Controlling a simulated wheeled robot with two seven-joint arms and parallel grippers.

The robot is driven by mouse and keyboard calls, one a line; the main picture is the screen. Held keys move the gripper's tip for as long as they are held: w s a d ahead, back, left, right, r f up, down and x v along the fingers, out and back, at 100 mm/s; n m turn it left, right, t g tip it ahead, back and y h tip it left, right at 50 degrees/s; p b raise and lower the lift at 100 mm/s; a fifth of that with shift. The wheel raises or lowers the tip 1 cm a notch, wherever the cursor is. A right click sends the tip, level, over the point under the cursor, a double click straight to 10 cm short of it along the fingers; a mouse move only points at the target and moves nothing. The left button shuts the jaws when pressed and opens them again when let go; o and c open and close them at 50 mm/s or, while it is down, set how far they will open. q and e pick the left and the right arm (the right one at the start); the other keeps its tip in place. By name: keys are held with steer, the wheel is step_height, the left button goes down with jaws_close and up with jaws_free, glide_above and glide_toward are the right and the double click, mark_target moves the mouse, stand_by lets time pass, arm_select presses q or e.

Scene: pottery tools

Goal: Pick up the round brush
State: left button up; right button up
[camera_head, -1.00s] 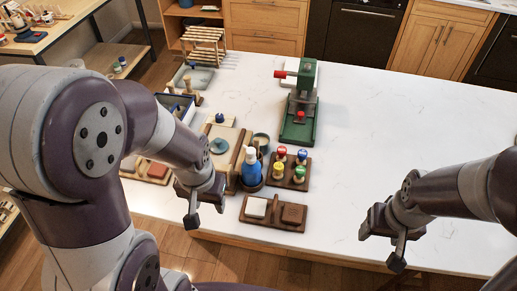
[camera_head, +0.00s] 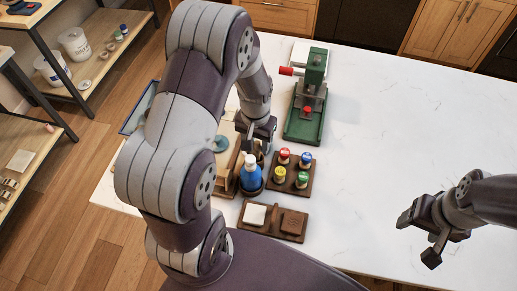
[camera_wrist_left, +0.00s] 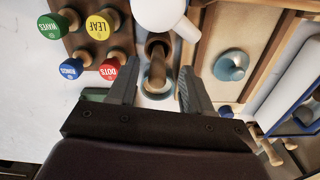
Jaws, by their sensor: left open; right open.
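A brown wooden handle-like piece (camera_wrist_left: 157,68), which may be the round brush, shows in the left wrist view between my left fingers, over a pale round rim. I cannot tell its tip or whether it is the brush. My left gripper (camera_wrist_left: 158,88) is open, with one finger on each side of it and gaps visible. In the head view my left gripper (camera_head: 251,142) is low behind the blue bottle (camera_head: 251,176), and that piece is hidden there. My right gripper (camera_head: 418,238) is open and empty over the right front of the table.
A block of several coloured-top stamps (camera_head: 291,173) stands right of the bottle. A green press (camera_head: 306,118) with a red handle is further back. A wooden tray (camera_head: 272,221) with two square pieces lies in front. The table (camera_head: 400,120) is clear to the right.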

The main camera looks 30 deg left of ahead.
mark_target(257, 150)
arm_select(q)
step_height(257, 150, down, 4)
steer(key=shift+w+d+p, duration=0.1)
steer(key=shift+d+p, duration=0.05)
steer(key=shift+p, duration=0.4)
steer(key=shift+f, duration=0.1)
steer(key=c, duration=0.9)
